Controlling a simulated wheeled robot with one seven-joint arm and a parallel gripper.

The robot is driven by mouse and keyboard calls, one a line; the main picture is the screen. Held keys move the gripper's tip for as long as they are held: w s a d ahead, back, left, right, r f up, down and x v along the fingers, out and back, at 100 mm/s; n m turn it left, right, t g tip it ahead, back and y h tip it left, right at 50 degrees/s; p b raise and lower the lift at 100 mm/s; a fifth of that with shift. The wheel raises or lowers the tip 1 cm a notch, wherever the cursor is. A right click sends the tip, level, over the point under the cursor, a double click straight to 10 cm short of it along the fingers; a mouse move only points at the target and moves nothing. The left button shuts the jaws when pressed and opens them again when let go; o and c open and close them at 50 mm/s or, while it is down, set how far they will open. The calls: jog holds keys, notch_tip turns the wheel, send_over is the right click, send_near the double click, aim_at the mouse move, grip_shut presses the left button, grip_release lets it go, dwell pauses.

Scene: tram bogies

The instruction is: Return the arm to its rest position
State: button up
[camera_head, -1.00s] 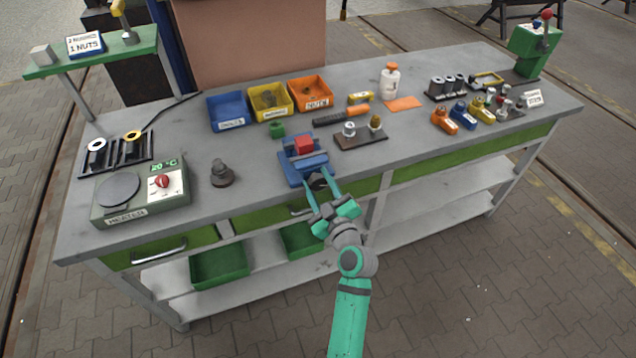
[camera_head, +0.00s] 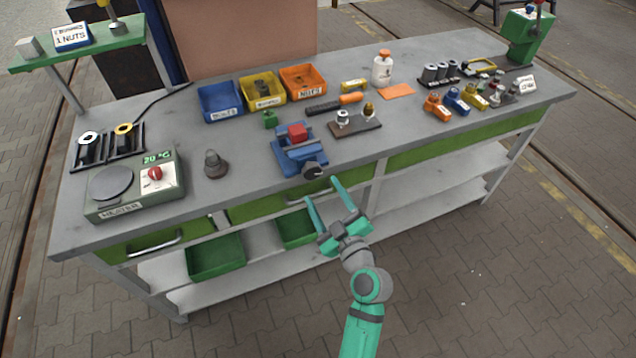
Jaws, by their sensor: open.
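My gripper (camera_head: 322,188) is open and empty, with its two green fingers pointing at the front edge of the workbench (camera_head: 240,180). It hangs in front of the bench, just below and to the right of a blue vise (camera_head: 298,158). The fingers look apart from the vise and from the bench edge. My arm reaches up from the bottom of the picture.
A heater (camera_head: 135,185) and a dark stepped part (camera_head: 214,165) stand on the left. Blue, yellow and orange bins (camera_head: 303,83) line the back. Orange, blue and yellow parts (camera_head: 457,102) stand on the right. Green trays (camera_head: 215,258) sit on the lower shelf. The floor in front is clear.

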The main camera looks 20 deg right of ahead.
jog(key=shift+s, duration=0.95)
jog(key=s+a+f+m+g+h, duration=0.1)
jog(key=s+a+f+m+g, duration=0.15)
jog(key=s+a+f, duration=0.35)
jog(key=s+a+f+m+g+h, duration=0.1)
jog(key=s+a+f+m+h, duration=0.2)
jog(key=s+f, duration=0.5)
jog(key=s+a+r+y, duration=0.1)
jog(key=s+a+r, duration=0.1)
jog(key=s, duration=0.4)
jog(key=s+a+r+m+y, duration=0.1)
jog(key=s+a+r, duration=0.1)
jog(key=s+a, duration=0.3)
jog(key=s+a+r+y, duration=0.1)
jog(key=s+a+r, duration=0.2)
jog(key=s, duration=0.5)
jog(key=shift+s+a+t, duration=0.3)
jog(key=shift+a+t, duration=0.15)
jog(key=shift+a, duration=0.05)
dwell(0.9)
